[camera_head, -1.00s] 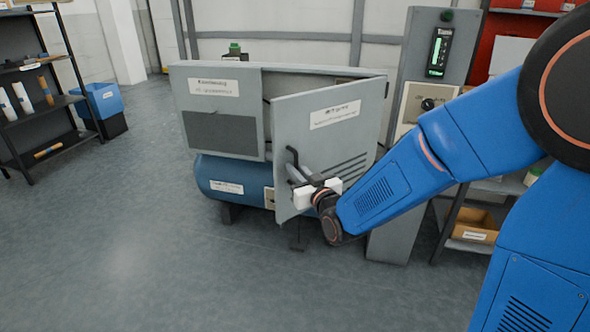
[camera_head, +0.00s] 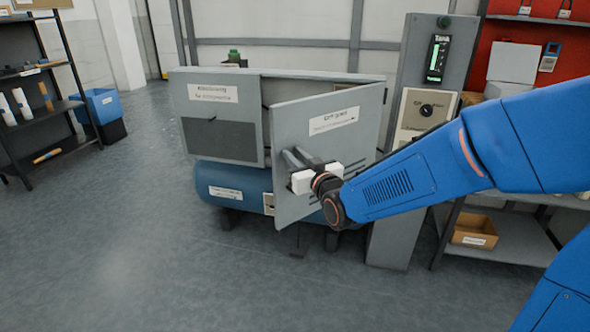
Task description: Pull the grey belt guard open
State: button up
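The grey belt guard (camera_head: 350,103) is a labelled, slotted panel at the right of the machine's front. It stands ajar, its left edge out from the machine, with a dark gap behind its top. My gripper (camera_head: 292,157) is in front of the guard's left part, where the handle is. The white gripper body and my wrist hide the guard's lower middle and most of the handle. The two grey fingers reach up and left near the panel. I cannot tell whether they are closed around the handle.
A fixed grey panel (camera_head: 219,90) stands left of the guard, above a blue tank (camera_head: 232,184). A grey control post (camera_head: 393,225) stands close at right, behind my arm. A shelf with a cardboard bin (camera_head: 473,229) is further right. The floor at front left is clear.

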aim_at(289, 139)
jog(key=shift+r, duration=1.8)
